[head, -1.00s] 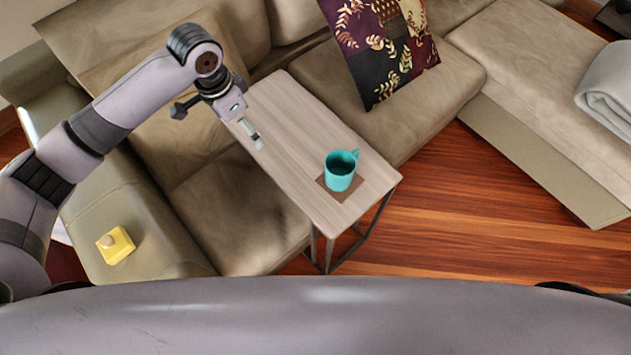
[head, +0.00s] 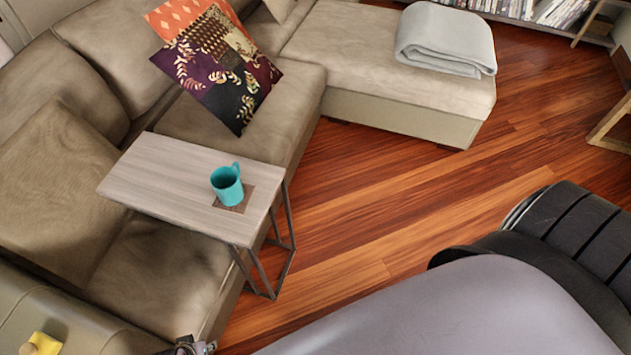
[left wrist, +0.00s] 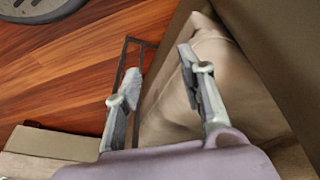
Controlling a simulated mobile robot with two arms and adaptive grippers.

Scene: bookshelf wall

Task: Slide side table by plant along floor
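The side table (head: 150,172) has a pale wood top and a thin dark metal frame, and stands over the sofa seat. A teal mug (head: 227,186) stands upright on a brown square near the table's front end. No plant shows. My left gripper (left wrist: 158,68) is open in the left wrist view, with nothing between its fingers. Part of the table's dark frame (left wrist: 119,75) shows beyond them there; contact cannot be told. In the head view only a bit of the left gripper shows at the bottom edge, below the table. My right gripper is out of view.
The beige sofa (head: 180,285) surrounds the table, with a patterned cushion (head: 222,70) and a folded grey blanket (head: 445,38) on it. A yellow object (head: 44,344) lies on the armrest. The wood floor (head: 400,205) right of the table is clear. A bookshelf (head: 530,12) stands behind.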

